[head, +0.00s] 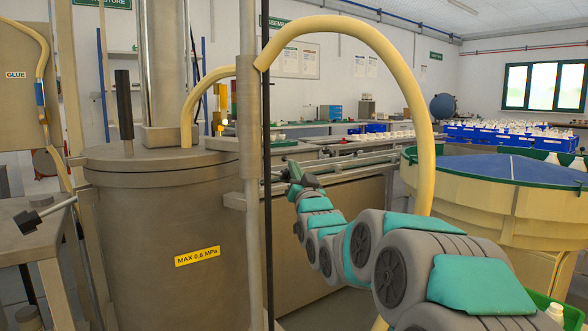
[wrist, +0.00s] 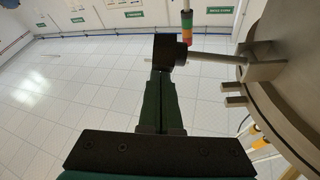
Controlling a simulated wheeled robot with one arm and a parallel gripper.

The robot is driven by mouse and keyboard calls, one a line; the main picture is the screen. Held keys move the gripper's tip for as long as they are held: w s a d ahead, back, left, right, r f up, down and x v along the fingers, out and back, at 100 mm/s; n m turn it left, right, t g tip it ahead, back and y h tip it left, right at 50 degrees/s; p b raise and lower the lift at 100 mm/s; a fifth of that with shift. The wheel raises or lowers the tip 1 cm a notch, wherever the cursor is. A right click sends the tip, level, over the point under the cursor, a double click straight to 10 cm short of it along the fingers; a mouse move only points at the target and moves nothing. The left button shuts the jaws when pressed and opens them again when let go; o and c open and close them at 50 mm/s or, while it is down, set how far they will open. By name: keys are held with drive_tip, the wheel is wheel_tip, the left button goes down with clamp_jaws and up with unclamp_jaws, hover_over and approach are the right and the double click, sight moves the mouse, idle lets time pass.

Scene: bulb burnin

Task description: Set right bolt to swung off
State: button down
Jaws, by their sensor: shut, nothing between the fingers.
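A steel pressure tank (head: 160,225) with a flat lid (head: 165,150) stands at the left in the head view; its curved side (wrist: 285,60) is at the right in the wrist view. In the wrist view a bolt with a black knob (wrist: 168,50) and a steel rod (wrist: 215,59) sticks outward from a bracket (wrist: 262,68) on the tank. My gripper (wrist: 163,76) is shut and empty, its fingertips close to the knob; I cannot tell whether they touch.
Another bolt (head: 45,212) sticks out at the tank's left; one with a black handle (head: 124,100) stands upright at the lid. A yellow hose (head: 400,75) arches over my arm. A vertical pole (head: 250,200) stands before the tank. A round feeder (head: 480,205) is right.

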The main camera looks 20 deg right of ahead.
drive_tip(key=shift+f+m, duration=0.3)
drive_tip(key=shift+m, duration=0.1)
idle(0.3)
drive_tip(key=r+b+v, duration=0.1)
drive_tip(key=v, duration=1)
drive_tip(key=shift+s+d+r, duration=0.25)
drive_tip(key=shift+s+r, duration=0.1)
drive_tip(key=shift+s, duration=0.15)
